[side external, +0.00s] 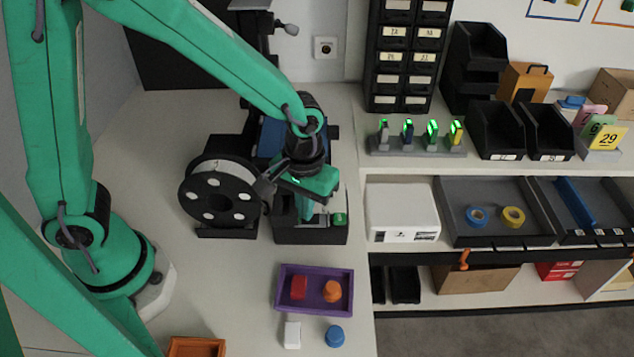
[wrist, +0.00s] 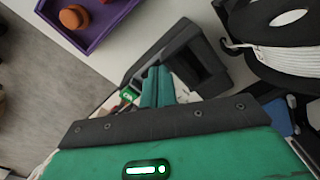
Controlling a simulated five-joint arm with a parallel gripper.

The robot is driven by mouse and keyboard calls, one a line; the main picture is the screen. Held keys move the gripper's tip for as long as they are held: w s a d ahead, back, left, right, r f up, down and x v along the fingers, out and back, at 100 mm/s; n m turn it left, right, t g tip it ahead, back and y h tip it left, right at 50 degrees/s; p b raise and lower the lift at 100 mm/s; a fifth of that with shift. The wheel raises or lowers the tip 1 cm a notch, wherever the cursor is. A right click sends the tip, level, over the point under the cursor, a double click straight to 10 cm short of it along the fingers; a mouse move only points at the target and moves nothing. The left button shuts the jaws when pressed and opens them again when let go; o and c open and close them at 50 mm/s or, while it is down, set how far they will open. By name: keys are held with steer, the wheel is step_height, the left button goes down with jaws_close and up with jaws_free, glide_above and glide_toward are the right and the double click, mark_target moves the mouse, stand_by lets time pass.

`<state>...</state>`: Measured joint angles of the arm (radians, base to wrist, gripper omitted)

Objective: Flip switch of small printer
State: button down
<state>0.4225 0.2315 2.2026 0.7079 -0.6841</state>
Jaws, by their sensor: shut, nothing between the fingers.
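The small printer is black, with a base box (side external: 310,236) at the centre of the side external view. A green switch-like part (side external: 340,219) sits at the right of that box. In the wrist view, the dark box (wrist: 205,68) lies just beyond the fingers, and a small green part (wrist: 127,95) shows left of them. My gripper (side external: 307,214) is shut and empty, pointing down at the box, left of the green part. Its closed fingers (wrist: 157,72) also show in the wrist view. I cannot tell whether they touch the printer, or which way the switch is set.
A filament spool (side external: 218,192) stands left of the box. A purple tray (side external: 282,302) with a red and an orange piece lies in front, with a white block (side external: 292,334) and a blue piece (side external: 335,336) nearby. A shelf with a white box (side external: 402,212) stands right.

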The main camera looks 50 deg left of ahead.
step_height(320, 180, up, 7)
steer(key=shift+f, duration=0.15)
stand_by(0.9)
steer(key=s+a+r+m+t, duration=0.1)
steer(key=s+a+r+t, duration=0.1)
steer(key=s+a+r, duration=0.2)
steer(key=s+a+r+m+t, duration=0.2)
steer(key=s+a+r, duration=0.3)
steer(key=a, duration=0.5)
steer(key=shift+s+a+r+t, duration=0.15)
steer(key=shift+s+r+t, duration=0.1)
steer(key=shift+r+t, duration=0.6)
steer(key=c, duration=2.2)
jaws_free()
